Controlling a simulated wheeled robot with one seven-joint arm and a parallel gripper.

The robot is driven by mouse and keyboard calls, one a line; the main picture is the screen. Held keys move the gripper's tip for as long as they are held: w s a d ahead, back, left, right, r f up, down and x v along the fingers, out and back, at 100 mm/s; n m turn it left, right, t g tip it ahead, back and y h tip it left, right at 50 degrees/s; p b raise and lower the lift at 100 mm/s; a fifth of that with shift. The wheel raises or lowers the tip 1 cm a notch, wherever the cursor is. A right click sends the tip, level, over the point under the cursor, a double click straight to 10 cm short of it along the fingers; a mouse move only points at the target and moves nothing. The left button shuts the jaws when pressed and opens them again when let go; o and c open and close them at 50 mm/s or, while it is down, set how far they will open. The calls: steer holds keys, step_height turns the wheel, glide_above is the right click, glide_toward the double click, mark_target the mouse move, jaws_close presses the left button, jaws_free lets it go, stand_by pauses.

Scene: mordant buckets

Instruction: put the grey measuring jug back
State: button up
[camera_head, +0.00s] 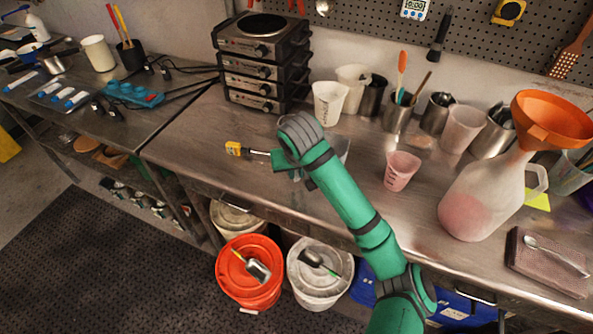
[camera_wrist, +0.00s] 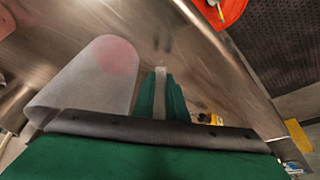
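The grey measuring jug (camera_wrist: 85,85) is translucent and fills the left of the wrist view, close against my gripper; a pink patch shows at its far end. In the head view only part of the jug (camera_head: 342,147) shows, mostly hidden behind my green arm. My gripper (camera_wrist: 161,85) has its fingers close together, with a narrow grey strip between them that looks like the jug's handle. In the head view my gripper (camera_head: 302,172) is over the middle of the steel bench, its fingertips largely hidden by my arm. Whether the jug touches the bench is unclear.
A yellow-handled tool (camera_head: 236,149) lies left of my gripper. A pink-tinted cup (camera_head: 401,171) and a large jug (camera_head: 478,200) with an orange funnel (camera_head: 552,118) stand to the right. Stacked hotplates (camera_head: 262,65) and containers line the back. The bench's front left is clear.

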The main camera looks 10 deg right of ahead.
steer(key=o, duration=0.3)
steer(key=shift+r, duration=0.15)
steer(key=v, duration=1.2)
